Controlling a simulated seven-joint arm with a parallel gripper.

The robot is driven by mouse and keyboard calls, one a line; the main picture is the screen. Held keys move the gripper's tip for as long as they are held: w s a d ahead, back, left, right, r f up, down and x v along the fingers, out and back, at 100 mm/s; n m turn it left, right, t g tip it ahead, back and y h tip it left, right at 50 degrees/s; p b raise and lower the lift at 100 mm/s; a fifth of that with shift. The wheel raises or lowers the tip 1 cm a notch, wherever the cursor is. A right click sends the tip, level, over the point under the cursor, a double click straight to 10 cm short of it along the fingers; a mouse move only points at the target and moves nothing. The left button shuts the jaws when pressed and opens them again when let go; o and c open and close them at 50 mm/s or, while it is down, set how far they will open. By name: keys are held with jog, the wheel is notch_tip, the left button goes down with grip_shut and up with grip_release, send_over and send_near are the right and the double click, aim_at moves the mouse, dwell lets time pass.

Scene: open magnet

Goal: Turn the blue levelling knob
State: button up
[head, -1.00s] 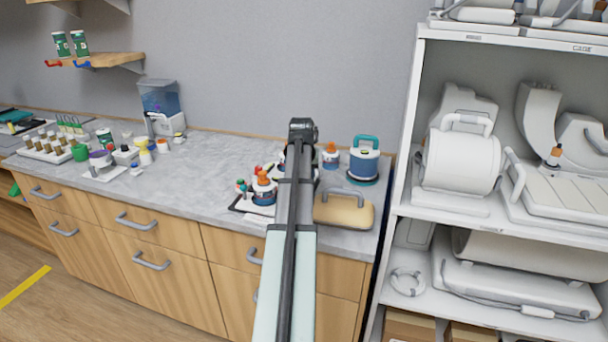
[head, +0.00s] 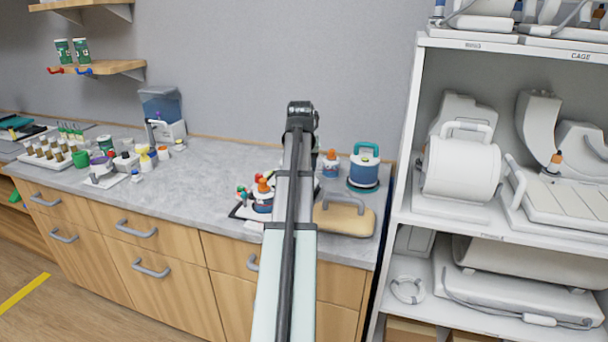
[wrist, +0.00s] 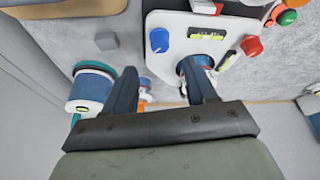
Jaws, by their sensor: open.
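In the wrist view the blue knob (wrist: 159,40) stands near a corner of a white plate (wrist: 185,75). A red knob (wrist: 251,46) stands on the same plate, with a yellow-green level vial (wrist: 207,36) between the two. My gripper (wrist: 157,68) is open and empty. Its two dark fingers point toward the plate, and the blue knob shows just past the tips, in the gap between them; I cannot tell how far apart in depth. In the head view my arm hides the gripper and most of the plate (head: 244,212).
A teal-lidded jar (head: 364,168) and a tan block with a grey handle (head: 345,218) stand right of my arm. A tall white shelf (head: 405,190) bounds the right. The middle counter (head: 200,175) is clear.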

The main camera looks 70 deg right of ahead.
jog(key=shift+v, duration=2.75)
jog(key=shift+w, duration=0.15)
